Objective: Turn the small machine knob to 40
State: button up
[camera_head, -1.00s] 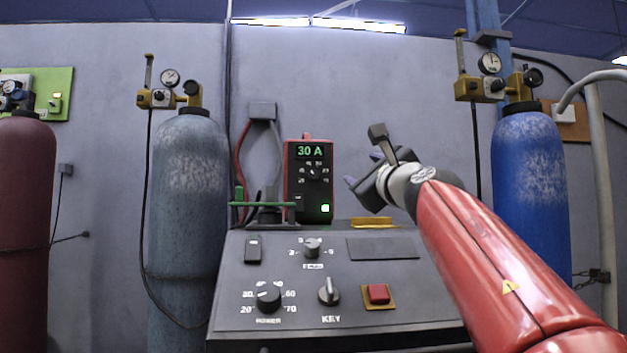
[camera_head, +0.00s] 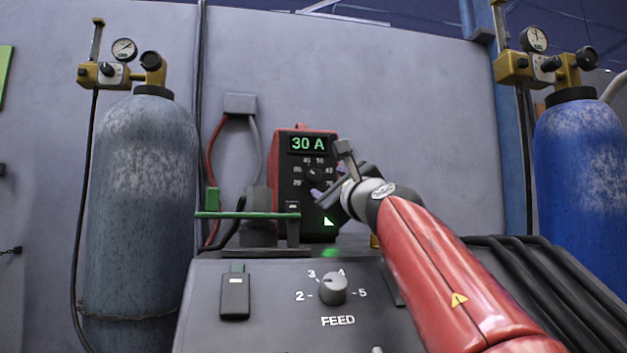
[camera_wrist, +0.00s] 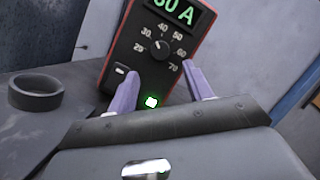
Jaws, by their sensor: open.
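The small machine (camera_head: 283,215) is a red-edged black box on the back of the console, its display reading 30 A. Its small black knob (camera_head: 314,173) is partly covered by my gripper (camera_head: 337,190). The knob appears above and between the fingertips, not gripped. A rocker switch (camera_wrist: 121,70) is beside the left fingertip; a green light (camera_wrist: 151,102) glows lower down.
The console's FEED knob (camera_head: 333,289) and a switch (camera_head: 235,295) are in front. A green-topped clamp (camera_head: 245,214) stands left of the machine. Gas cylinders (camera_head: 140,200) (camera_head: 592,180) stand at both sides. A dark ring (camera_wrist: 36,92) lies left in the wrist view.

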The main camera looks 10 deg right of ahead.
aim_at(317, 177)
jog(key=p+x, duration=0.3)
jog(key=x, duration=0.2)
jog(key=shift+w+r, duration=0.15)
jog(key=shift+r, duration=0.05)
jog(key=shift+w+a+r+p, duration=0.15)
jog(key=shift+w+p, duration=0.15)
jog(key=shift+w, duration=0.4)
jog(key=c, duration=1)
jog(key=shift+m, duration=0.3)
